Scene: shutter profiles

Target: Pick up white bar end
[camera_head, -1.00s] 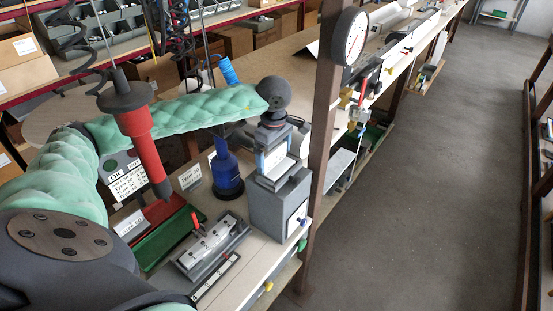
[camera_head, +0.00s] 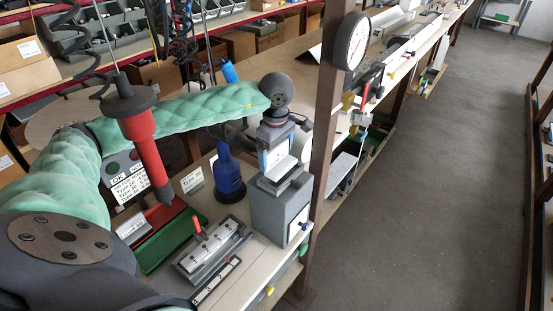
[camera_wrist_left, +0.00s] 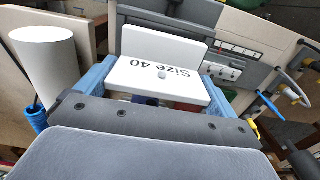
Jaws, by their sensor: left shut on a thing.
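My left gripper (camera_head: 276,155) hangs over the grey block (camera_head: 280,212) beside the wooden post. In the left wrist view its two blue fingers (camera_wrist_left: 158,72) are shut on the white bar end (camera_wrist_left: 162,78). The bar end is a white L-shaped piece with a raised back and black "Size 40" lettering, upside down in this view. In the head view only a small part of the bar end (camera_head: 283,169) shows below the fingers. I cannot tell whether it still touches the grey block. My right gripper is not in view.
A blue bottle-shaped thing (camera_head: 227,172) stands left of the block. A grey fixture (camera_head: 212,248) with a red lever lies in front. A red screwdriver (camera_head: 147,150) hangs at the left. A white cylinder (camera_wrist_left: 47,65) shows in the wrist view.

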